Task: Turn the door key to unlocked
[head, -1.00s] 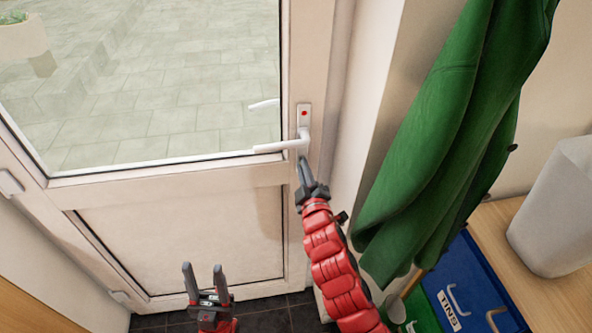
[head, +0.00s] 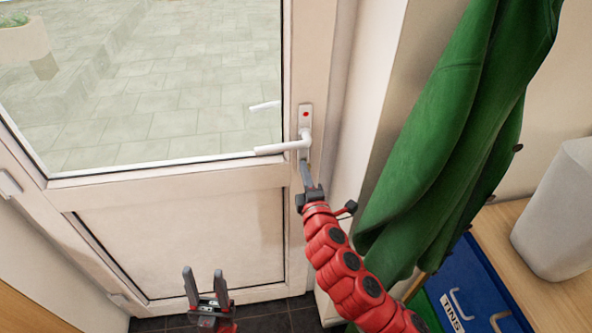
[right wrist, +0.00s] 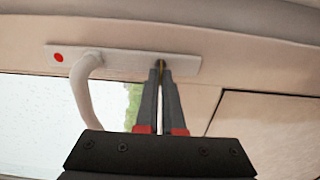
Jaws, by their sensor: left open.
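The white glazed door (head: 180,240) has a handle plate (head: 305,118) with a white lever handle (head: 285,147) lying level and a red dot above it. My right gripper (head: 304,165) is just below the lever, at the lower part of the plate. In the right wrist view its fingers (right wrist: 161,75) are close together at the plate, with a thin brass-coloured key (right wrist: 161,64) between the tips. Most of the key is hidden by the fingers. My left gripper (head: 204,275) is open and empty, low in front of the door.
A green coat (head: 450,140) hangs to the right of the door, close to my right arm. Below it are a blue bin (head: 465,285) marked TINS and a green bin. A pale container (head: 555,210) stands on a wooden top. The space before the door's left half is clear.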

